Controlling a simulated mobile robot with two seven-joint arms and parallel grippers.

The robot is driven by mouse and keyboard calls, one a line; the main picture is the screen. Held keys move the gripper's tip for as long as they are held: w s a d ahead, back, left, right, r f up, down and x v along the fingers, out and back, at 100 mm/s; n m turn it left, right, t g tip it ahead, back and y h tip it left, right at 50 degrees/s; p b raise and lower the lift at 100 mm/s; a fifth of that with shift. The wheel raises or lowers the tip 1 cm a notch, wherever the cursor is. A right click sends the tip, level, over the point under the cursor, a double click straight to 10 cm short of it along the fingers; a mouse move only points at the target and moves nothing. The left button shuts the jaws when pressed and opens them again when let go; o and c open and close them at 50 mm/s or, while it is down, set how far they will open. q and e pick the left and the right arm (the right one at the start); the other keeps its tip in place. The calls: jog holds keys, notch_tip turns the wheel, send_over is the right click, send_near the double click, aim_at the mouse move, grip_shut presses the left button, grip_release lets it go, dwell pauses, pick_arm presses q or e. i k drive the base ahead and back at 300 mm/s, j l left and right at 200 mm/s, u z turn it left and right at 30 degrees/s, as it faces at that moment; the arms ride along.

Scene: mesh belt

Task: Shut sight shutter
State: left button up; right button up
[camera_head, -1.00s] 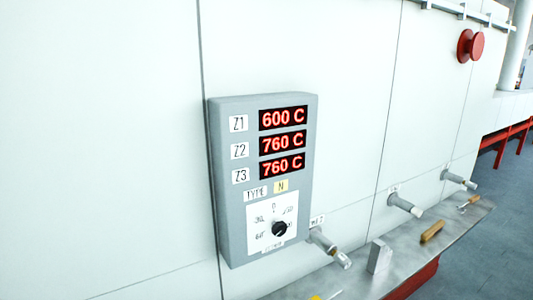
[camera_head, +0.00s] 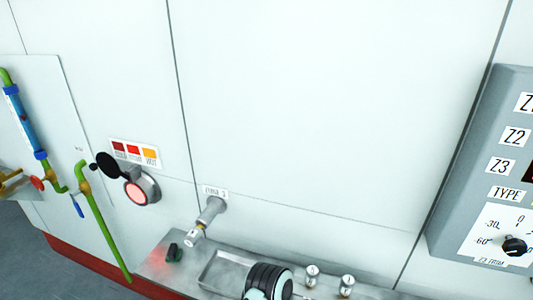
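The sight port (camera_head: 141,189) is on the white wall at the left, a round metal ring with a glowing pink-red window. Its shutter (camera_head: 108,165) is a black disc that sits swung to the upper left of the port, so most of the glowing window is uncovered. A label with dark red, red and orange colour patches (camera_head: 135,152) is above the port. Neither of my grippers shows in this view.
Green pipes (camera_head: 103,223) with valves run left of the port. A tube fitting (camera_head: 206,221) sticks out to its right. Below, a metal shelf (camera_head: 160,262) carries a shallow tray (camera_head: 226,270), small metal parts and a black-and-teal ribbed thing (camera_head: 268,282). A grey control box (camera_head: 462,200) is at the right.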

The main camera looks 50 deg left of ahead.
aim_at(109, 167)
jog(key=u, duration=2.25)
jog(key=i+j+z, duration=0.15)
jog(key=j, duration=0.3)
jog(key=i+j+z, duration=0.1)
jog(key=j, duration=0.35)
jog(key=i+j+z, duration=0.15)
jog(key=j, duration=0.3)
